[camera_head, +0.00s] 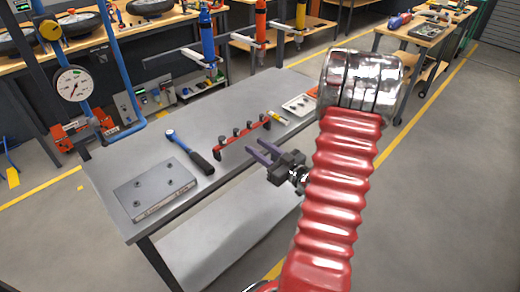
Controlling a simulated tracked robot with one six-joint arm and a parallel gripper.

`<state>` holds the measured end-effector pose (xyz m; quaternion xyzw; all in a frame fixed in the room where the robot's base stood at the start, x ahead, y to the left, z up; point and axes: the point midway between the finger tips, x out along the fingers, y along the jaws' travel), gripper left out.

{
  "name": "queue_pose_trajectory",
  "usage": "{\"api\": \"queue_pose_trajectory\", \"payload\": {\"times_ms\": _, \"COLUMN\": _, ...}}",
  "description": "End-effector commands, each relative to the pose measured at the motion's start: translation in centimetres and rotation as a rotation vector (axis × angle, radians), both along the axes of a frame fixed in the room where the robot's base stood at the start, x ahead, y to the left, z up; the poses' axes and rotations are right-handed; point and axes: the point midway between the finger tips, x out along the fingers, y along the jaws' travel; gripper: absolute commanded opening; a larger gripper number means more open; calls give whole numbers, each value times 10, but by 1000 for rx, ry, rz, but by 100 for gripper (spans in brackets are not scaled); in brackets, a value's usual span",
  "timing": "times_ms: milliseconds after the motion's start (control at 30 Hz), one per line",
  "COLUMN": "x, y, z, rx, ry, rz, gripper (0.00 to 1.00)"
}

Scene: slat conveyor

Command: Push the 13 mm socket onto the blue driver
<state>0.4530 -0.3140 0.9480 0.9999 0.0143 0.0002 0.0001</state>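The blue driver (182,144) lies on the grey table at its middle left, with a blue shaft and head and a black grip. A red rail (241,138) lies to its right and carries several small dark sockets. I cannot read the sizes, so I cannot tell which is the 13 mm socket. My gripper (254,148) is to the right of the driver and near the rail's front side, by the table's front edge. Its two dark purple fingers are apart with nothing seen between them. It appears to touch nothing.
The grey table (218,112) bears a grey block (155,190) with several holes at the front left. A small yellow-and-white item (277,117) and a white tray (299,104) lie beyond the rail. The table's back middle is clear.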

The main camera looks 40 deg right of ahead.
Motion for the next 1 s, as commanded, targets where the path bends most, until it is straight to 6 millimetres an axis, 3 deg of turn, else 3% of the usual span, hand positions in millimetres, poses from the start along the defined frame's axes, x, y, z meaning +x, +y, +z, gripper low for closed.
{"api": "queue_pose_trajectory", "payload": {"times_ms": 1000, "x": 82, "y": 3, "z": 0, "rx": 0, "ry": 0, "rz": 0, "gripper": 33}}
